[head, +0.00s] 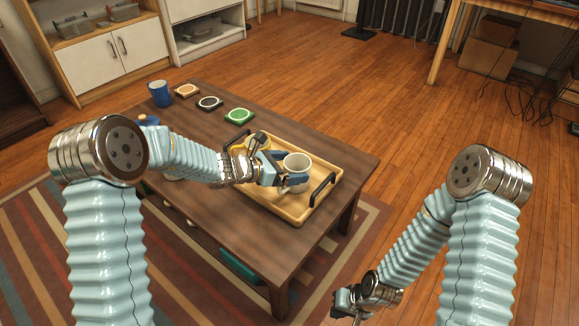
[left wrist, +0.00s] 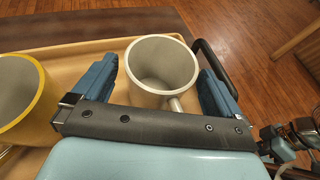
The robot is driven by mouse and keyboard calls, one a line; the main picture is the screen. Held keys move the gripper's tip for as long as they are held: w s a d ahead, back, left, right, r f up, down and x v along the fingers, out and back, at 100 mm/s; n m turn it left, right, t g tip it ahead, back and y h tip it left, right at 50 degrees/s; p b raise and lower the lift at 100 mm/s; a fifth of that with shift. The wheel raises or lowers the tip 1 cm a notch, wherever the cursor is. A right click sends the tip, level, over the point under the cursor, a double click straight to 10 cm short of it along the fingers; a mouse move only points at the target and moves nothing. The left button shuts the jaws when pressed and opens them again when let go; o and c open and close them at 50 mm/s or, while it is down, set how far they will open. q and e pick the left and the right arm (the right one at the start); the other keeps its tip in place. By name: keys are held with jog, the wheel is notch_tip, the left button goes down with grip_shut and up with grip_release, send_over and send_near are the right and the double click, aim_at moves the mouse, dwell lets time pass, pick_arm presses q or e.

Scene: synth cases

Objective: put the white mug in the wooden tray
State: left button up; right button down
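The white mug (head: 297,165) stands upright over the wooden tray (head: 276,205), apparently on its floor, near the tray's right-hand black handle. In the left wrist view the white mug (left wrist: 160,68) sits between the fingers of my left gripper (left wrist: 158,85), its handle pointing towards the gripper. The fingers are spread wide, with a small gap at the mug's left side. The left gripper (head: 283,182) is low beside the mug in the head view. The mug's base is hidden. My right gripper (head: 345,303) hangs low at the bottom, away from the table; its fingers are unclear.
A yellow mug (head: 257,143) is in the tray, left of the white mug. A blue mug (head: 160,94) and wood, black and green coasters (head: 239,116) are along the far left of the dark table (head: 335,154). The tray has raised black handles (head: 322,189).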

pick_arm(q)
jog(key=shift+r, duration=0.1)
jog(key=shift+r+p, duration=0.2)
jog(key=shift+p, duration=0.1)
jog(key=v, duration=1.2)
